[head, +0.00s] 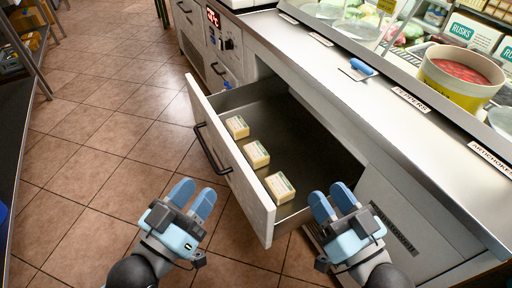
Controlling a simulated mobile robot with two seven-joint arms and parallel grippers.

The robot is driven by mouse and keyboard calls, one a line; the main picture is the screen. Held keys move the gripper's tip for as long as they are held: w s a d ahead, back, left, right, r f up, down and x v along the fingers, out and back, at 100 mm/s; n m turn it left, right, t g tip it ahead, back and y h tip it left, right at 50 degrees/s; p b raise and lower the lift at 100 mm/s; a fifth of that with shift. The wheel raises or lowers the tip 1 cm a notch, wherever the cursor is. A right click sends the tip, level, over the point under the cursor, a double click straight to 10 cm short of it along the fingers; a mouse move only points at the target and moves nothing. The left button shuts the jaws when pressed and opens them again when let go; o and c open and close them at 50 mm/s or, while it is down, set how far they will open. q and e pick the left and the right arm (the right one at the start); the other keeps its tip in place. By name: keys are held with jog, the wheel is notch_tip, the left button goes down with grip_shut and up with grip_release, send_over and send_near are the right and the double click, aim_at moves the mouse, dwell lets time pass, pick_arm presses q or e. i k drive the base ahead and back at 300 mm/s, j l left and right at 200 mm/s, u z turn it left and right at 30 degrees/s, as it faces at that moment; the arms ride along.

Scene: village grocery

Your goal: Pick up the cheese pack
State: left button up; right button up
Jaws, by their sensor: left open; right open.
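Three cheese packs, pale yellow blocks with white-green labels, lie in a row in an open drawer (226,151) in the head view. The far pack (237,127), the middle pack (255,155) and the near pack (280,187) all rest along the drawer's front panel. My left gripper (194,197) is open and empty, outside the drawer, to the left of its front panel. My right gripper (332,201) is open and empty, to the right of the near pack, by the drawer's near end. Neither gripper touches a pack.
A steel counter (330,85) runs above the drawer, with a tub of red food (461,76) and a blue-handled tool (361,67) on it. The drawer's dark handle (211,148) sticks out on the left. Tiled floor (110,120) is clear at left; a dark shelf edge (38,130) stands far left.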

aim_at(257, 156)
jog(key=j+z, duration=0.2)
jog(key=j, duration=0.45)
jog(key=i+j+z, duration=0.15)
jog(key=j, duration=0.4)
jog(key=j+z, duration=0.15)
jog(key=j, duration=0.35)
jog(key=i+j+z, duration=0.25)
jog(key=i+j, duration=0.5)
